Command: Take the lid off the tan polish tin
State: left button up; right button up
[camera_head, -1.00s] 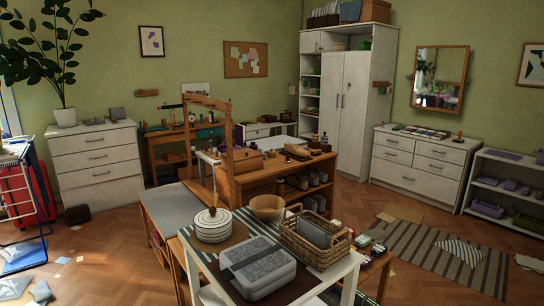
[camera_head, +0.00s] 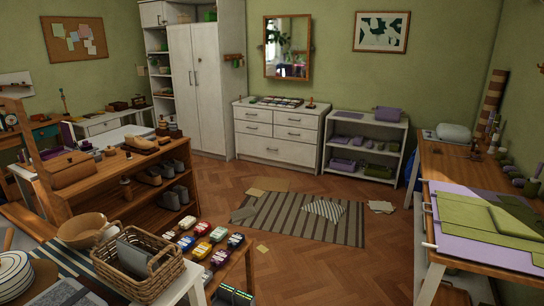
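Neither of my grippers is in view. I cannot pick out a tan polish tin with certainty. Several small coloured items (camera_head: 203,241), in red, yellow, green and dark tones, lie in rows on a low wooden stand in the lower middle; they are too small to tell whether they are tins. A wooden shelf unit (camera_head: 110,196) at the left holds shoes and small brown items on its top, also too small to identify.
A workbench (camera_head: 428,160) with purple and green sheets is at the right. Open floor (camera_head: 340,270) and a striped rug (camera_head: 290,217) lie between.

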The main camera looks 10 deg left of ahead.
aim_at(109, 148)
jog(key=i+l+z, duration=0.2)
jog(key=i, duration=0.5)
jog(key=i+l+z, duration=0.2)
jog(key=i, duration=0.5)
jog(key=i+u, duration=0.25)
jog(key=i, duration=0.5)
jog(key=i+l+u, duration=0.1)
jog(key=i+u, duration=0.15)
jog(key=i, duration=0.55)
jog(key=i+u, duration=0.65)
jog(key=u, duration=0.15)
jog(key=i+l+u, duration=0.15)
jog(key=i+u, duration=0.15)
jog(key=u, duration=0.15)
jog(key=i+u, duration=0.25)
jog(key=u, duration=0.15)
jog(key=i+l+u, duration=0.15)
jog(key=u, duration=0.2)
jog(key=i+l+u, duration=0.25)
jog(key=u, duration=0.15)
jog(key=i+l+u, duration=0.25)
jog(key=u, duration=0.15)
jog(key=i+u, duration=0.2)
jog(key=i+l+u, duration=0.55)
jog(key=l+u, duration=0.3)
jog(key=i+l, duration=0.55)
jog(key=i+l+u, duration=0.1)
jog(key=i+l, duration=0.4)
jog(key=l, duration=0.15)
